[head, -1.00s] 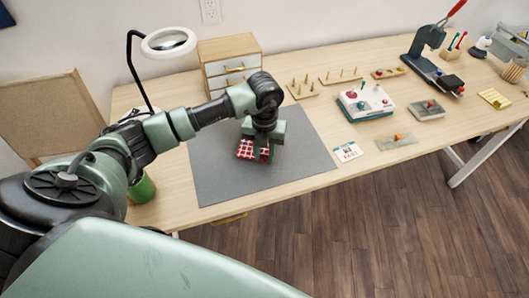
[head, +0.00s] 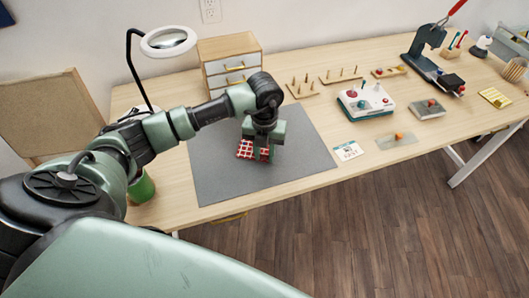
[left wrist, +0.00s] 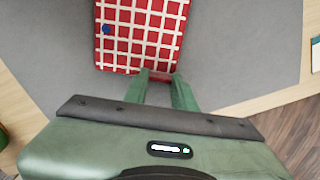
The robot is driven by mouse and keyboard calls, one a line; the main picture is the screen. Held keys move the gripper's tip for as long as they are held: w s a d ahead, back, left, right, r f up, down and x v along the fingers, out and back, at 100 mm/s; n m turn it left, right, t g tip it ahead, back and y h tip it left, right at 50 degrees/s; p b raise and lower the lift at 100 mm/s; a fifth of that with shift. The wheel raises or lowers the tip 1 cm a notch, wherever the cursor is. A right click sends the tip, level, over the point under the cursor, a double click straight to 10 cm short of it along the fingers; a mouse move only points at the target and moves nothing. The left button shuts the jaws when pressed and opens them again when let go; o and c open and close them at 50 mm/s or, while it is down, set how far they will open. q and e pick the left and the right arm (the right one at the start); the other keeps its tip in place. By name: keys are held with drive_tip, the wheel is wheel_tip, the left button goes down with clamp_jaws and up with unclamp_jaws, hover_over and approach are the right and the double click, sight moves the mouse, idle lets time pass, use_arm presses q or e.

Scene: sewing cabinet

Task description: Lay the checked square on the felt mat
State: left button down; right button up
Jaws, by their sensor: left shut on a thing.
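The checked square (head: 245,150) is red with white lines and lies over the grey felt mat (head: 215,180). In the left wrist view the square (left wrist: 140,30) fills the top middle, with a small blue dot near its left edge and the mat (left wrist: 235,60) around it. My left gripper (head: 262,152) is over the mat, its fingers (left wrist: 160,80) shut on the square's near edge. The square looks flat at or just above the mat; I cannot tell whether it touches. The fingers hide part of it. My right gripper is not in view.
A small drawer cabinet (head: 231,65) stands behind the mat, and a ring-lamp magnifier (head: 168,41) stands at the back left. The front right of the mat is clear.

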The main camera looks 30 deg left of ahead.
use_arm(q)
drive_tip(key=c, duration=1.1)
unclamp_jaws()
wheel_tip(320, 180, up, 8)
drive_tip(key=shift+f+b, duration=0.1)
drive_tip(key=shift+b, duration=0.35)
drive_tip(key=shift+f, duration=0.1)
